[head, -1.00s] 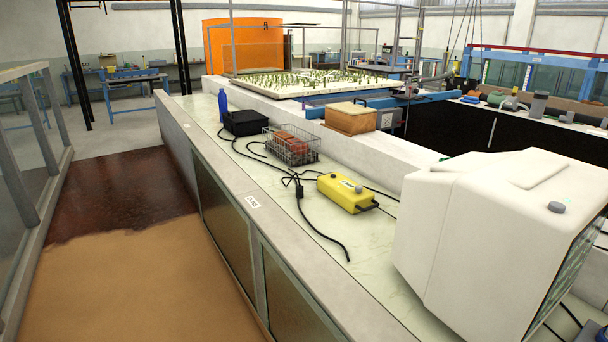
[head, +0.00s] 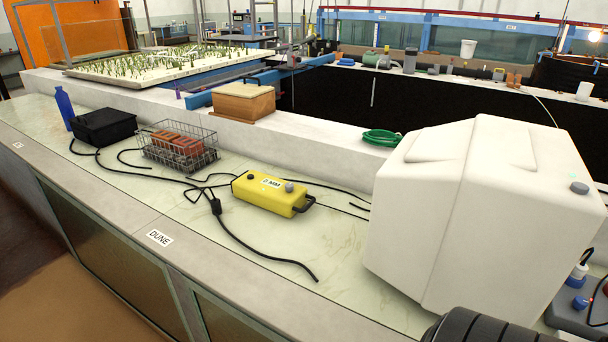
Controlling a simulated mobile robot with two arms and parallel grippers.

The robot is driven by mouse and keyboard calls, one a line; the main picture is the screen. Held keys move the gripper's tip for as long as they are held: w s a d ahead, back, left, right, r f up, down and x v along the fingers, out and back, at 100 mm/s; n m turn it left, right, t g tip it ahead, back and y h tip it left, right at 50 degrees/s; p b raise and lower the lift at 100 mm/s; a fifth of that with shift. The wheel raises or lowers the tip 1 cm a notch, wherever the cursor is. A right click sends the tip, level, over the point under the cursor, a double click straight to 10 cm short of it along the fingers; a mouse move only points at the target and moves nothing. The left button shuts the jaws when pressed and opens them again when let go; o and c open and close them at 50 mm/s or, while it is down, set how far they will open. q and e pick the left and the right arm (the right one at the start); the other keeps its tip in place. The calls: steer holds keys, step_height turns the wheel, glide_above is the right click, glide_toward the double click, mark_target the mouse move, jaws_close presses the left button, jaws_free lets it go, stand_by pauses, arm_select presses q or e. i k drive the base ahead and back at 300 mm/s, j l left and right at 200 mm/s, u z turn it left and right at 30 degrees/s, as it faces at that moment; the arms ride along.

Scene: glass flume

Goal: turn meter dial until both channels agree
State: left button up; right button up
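A yellow box (head: 270,193) lies on the pale bench top near the middle. It has a white label that seems to read "MM", a grey knob (head: 289,187) and a small dark knob or button on top, and a dark handle at its right end. It is likely the meter with its dial; the knob is too small to read a setting. No channel readings are visible. Neither of my grippers is in view. A black ribbed round part at the bottom right edge may be mine; I cannot tell.
A large white monitor-like casing (head: 480,210) stands right of the yellow box, its front hidden. Black cables (head: 250,245) cross the bench. A wire basket (head: 177,147) with reddish blocks, a black box (head: 104,127) and a blue bottle (head: 65,108) stand left.

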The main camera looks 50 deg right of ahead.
mark_target(289, 187)
steer(key=i+j+z, duration=0.1)
steer(key=i+z, duration=0.15)
steer(key=z, duration=0.15)
steer(key=i+j+z, duration=0.15)
steer(key=z, duration=0.25)
steer(key=i+j+z, duration=0.25)
steer(key=z, duration=0.15)
steer(key=i+j+z, duration=0.15)
steer(key=j+z, duration=0.25)
steer(key=i+j+z, duration=0.1)
steer(key=j+z, duration=0.15)
steer(key=z, duration=0.15)
